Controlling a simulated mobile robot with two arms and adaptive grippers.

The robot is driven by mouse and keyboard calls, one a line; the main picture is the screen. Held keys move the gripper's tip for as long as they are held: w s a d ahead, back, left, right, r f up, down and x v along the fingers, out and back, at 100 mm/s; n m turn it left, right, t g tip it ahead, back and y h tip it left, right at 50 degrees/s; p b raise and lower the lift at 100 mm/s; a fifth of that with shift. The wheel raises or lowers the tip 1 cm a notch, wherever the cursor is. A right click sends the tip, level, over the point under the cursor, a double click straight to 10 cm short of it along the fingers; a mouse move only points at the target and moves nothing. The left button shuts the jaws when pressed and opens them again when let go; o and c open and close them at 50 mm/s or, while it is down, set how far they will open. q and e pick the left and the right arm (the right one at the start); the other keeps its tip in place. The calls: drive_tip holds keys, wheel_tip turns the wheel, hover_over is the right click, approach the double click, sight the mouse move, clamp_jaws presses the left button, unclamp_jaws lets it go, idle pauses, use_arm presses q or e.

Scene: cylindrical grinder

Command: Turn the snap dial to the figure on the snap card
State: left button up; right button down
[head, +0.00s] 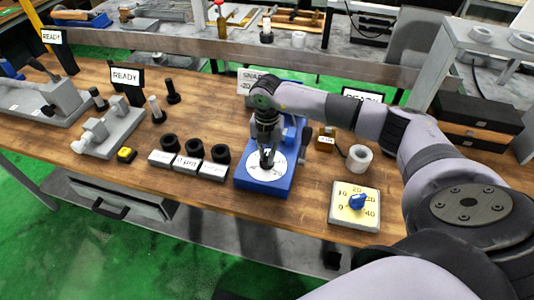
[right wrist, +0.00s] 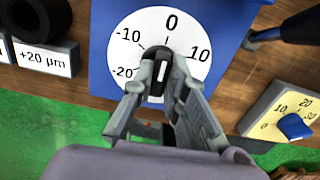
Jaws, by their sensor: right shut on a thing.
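The snap dial (right wrist: 130,42) is a white disc with figures -20, -10, 0 and 10, on a blue base (head: 262,187). In the head view its face (head: 279,162) is partly covered by my gripper. My right gripper (right wrist: 160,78) points down over the disc and is shut on the black dial knob (right wrist: 153,54). A white line on the knob runs roughly toward 0; its exact setting is hard to tell. The snap card (head: 248,87) stands behind the dial, partly hidden by my right arm; it seems to read -20. My left gripper is out of view.
A yellow-faced dial with a blue knob (head: 357,202) stands to the right, near the front edge. A white ring (head: 359,158) lies behind it. Black rings on labelled blocks (head: 187,163) stand to the left. A yellow button (head: 125,154) and a grey fixture (head: 108,130) are further left.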

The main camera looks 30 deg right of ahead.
drive_tip(key=n+b, duration=0.4)
drive_tip(key=n, duration=0.1)
drive_tip(key=shift+w+f, duration=0.1)
drive_tip(key=shift+f, duration=0.05)
drive_tip(key=n+b, duration=0.3)
drive_tip(key=n, duration=0.3)
drive_tip(key=shift+a+n+b, duration=0.1)
drive_tip(key=shift+n+b, duration=0.3)
drive_tip(key=n+b, duration=0.3)
drive_tip(key=n, duration=0.3)
drive_tip(key=n+b, duration=0.1)
drive_tip(key=n, duration=0.1)
drive_tip(key=n+b, duration=0.1)
drive_tip(key=n, duration=0.2)
drive_tip(key=shift+a+r, duration=0.1)
drive_tip(key=shift+r, duration=0.1)
drive_tip(key=shift+n+b, duration=0.3)
drive_tip(key=shift+n, duration=0.1)
drive_tip(key=c, duration=1.6)
unclamp_jaws()
